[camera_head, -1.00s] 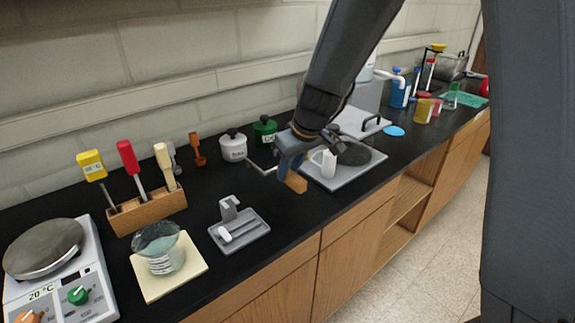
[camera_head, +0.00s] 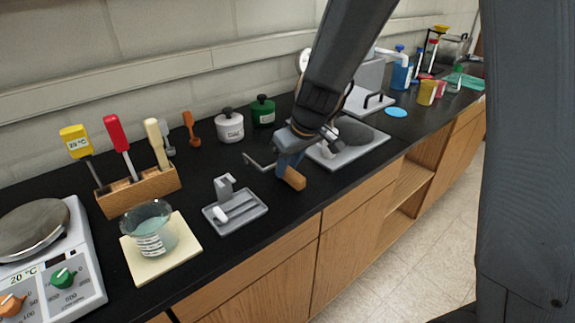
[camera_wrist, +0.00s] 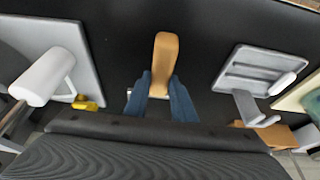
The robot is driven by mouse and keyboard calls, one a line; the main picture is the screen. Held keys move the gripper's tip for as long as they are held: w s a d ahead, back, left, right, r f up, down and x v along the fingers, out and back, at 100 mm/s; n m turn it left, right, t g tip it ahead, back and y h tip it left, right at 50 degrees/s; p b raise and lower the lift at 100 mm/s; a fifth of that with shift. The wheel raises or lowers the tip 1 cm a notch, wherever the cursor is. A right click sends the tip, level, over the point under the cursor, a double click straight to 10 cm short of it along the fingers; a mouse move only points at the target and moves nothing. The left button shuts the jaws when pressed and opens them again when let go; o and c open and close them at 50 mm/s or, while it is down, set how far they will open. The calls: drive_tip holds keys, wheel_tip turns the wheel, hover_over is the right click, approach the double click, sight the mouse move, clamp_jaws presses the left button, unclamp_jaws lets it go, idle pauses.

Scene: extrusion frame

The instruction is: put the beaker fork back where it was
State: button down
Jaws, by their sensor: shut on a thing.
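The beaker fork has a wooden handle (camera_head: 294,180) and a bent metal wire end (camera_head: 258,163). My gripper (camera_head: 286,160) is shut on it, with the handle sticking out toward the counter's front edge. In the wrist view the wooden handle (camera_wrist: 164,58) shows between my two blue fingers (camera_wrist: 160,100); most of the wire end is hidden. The fork is over the black counter, right of a grey tray (camera_head: 250,216) with an upright post and a white piece on it. I cannot tell whether the fork touches the counter.
A glass beaker (camera_head: 150,238) stands on a cream pad left of the tray. A wooden block (camera_head: 140,190) holds several tools. White (camera_head: 230,126) and green (camera_head: 263,110) jars stand behind.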

drive_tip(key=shift+f+b, duration=0.7)
drive_tip(key=shift+b, duration=0.1)
drive_tip(key=c, duration=1.4)
unclamp_jaws()
